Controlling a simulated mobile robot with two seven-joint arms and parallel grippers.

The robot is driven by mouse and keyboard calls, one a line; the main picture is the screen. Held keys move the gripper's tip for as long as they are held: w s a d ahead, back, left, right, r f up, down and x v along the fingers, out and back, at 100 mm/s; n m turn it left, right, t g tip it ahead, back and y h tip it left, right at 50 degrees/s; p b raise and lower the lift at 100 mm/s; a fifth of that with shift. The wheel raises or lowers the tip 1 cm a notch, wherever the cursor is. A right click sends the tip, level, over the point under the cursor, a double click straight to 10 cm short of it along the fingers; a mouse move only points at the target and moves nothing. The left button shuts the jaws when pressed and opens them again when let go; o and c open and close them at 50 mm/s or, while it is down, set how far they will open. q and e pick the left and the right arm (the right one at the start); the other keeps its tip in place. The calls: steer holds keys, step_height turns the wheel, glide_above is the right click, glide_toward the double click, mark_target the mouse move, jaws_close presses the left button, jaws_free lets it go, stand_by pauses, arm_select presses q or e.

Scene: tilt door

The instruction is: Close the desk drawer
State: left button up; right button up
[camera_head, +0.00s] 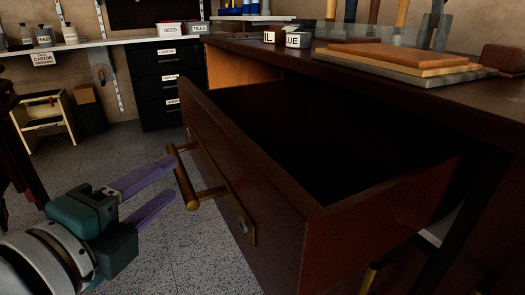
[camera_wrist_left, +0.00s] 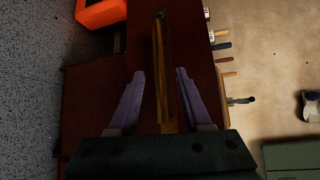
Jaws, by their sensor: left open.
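The desk drawer (camera_head: 265,190) is dark reddish wood and stands pulled well out from the desk (camera_head: 300,55). Its inside looks dark and empty. My left gripper (camera_head: 175,180) is open, with purple fingers pointing at the handle from the left in the head view. In the left wrist view the gripper (camera_wrist_left: 160,85) has a brass bar between its spread fingers, with gaps on both sides. I cannot tell whether a finger touches it. My right gripper is not in view.
Wooden boards (camera_head: 400,58) and small labelled boxes (camera_head: 298,39) lie on the desk top. A black drawer cabinet (camera_head: 165,85) and a small cream step stool (camera_head: 42,118) stand at the back. The speckled floor (camera_head: 140,150) left of the drawer is clear.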

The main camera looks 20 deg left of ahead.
mark_target(181, 167)
arm_select(q)
steer(key=shift+w+a+f+b, duration=0.15)
steer(key=shift+w+f+b, duration=0.05)
steer(key=shift+w, duration=0.95)
steer(key=shift+w+a+f+b, duration=0.1)
steer(key=shift+w+f+b, duration=0.05)
steer(key=shift+w, duration=1)
jaws_close()
